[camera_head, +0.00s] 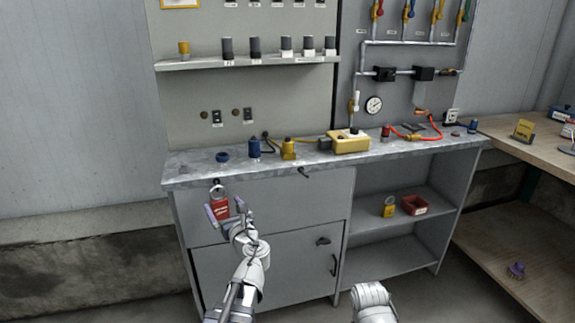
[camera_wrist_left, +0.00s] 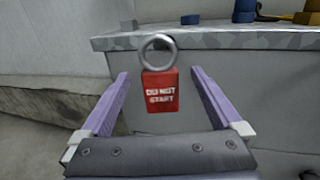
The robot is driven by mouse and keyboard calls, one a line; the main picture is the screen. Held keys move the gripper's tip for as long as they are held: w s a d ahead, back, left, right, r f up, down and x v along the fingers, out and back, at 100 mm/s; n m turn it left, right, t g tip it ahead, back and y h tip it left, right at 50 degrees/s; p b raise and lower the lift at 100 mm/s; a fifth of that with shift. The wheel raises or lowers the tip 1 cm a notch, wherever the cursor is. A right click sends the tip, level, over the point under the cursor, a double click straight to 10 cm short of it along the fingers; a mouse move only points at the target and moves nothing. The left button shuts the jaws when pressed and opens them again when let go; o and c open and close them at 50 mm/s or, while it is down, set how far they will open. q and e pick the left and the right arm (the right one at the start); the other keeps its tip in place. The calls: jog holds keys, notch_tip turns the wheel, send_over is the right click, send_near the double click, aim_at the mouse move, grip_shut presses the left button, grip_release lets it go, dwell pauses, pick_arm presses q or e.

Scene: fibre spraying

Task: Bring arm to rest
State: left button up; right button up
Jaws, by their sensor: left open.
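My left gripper (camera_head: 225,209) is in front of the left end of the grey cabinet (camera_head: 285,195), just below the worktop edge. It is open, with its two purple fingers (camera_wrist_left: 164,100) apart. A red tag (camera_head: 220,208) with a metal ring lies between the fingers as seen in the left wrist view (camera_wrist_left: 161,91). Its white lettering reads "DO NOT START". Gaps show between the tag and both fingers. What the ring hangs on is hard to tell. Part of my right arm (camera_head: 373,303) shows at the bottom, but its gripper is not visible.
The metal worktop (camera_head: 190,171) carries a blue ring (camera_head: 222,157), a blue cylinder (camera_head: 254,148), a yellow fitting (camera_head: 288,149) and a yellow box (camera_head: 350,142). Open shelves at right hold a red bin (camera_head: 414,204) and a yellow can (camera_head: 389,207). A wooden bench (camera_head: 525,150) stands further right.

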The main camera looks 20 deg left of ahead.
pick_arm(q)
jog(key=s+d+f+n+g+h, duration=0.3)
jog(key=s+d+f+n, duration=0.1)
jog(key=d+f+n, duration=0.25)
jog(key=s+d+f+n+g+h, duration=0.2)
jog(key=s+d+f+n+g, duration=0.15)
jog(key=d+f+n, duration=0.35)
jog(key=s+d+f+n+g+h, duration=0.3)
jog(key=s+d+f+n, duration=0.15)
jog(key=s+d, duration=0.35)
jog(key=s+d+f+n+g+h, duration=0.3)
jog(key=s+d+f+n+h, duration=0.15)
jog(key=d, duration=0.55)
notch_tip(320, 180, up, 27)
jog(key=p, duration=2.6)
jog(key=shift+s+d+f+y, duration=0.15)
jog(key=shift+s+d+y, duration=0.05)
jog(key=shift+s+y, duration=0.2)
jog(key=shift+n, duration=0.25)
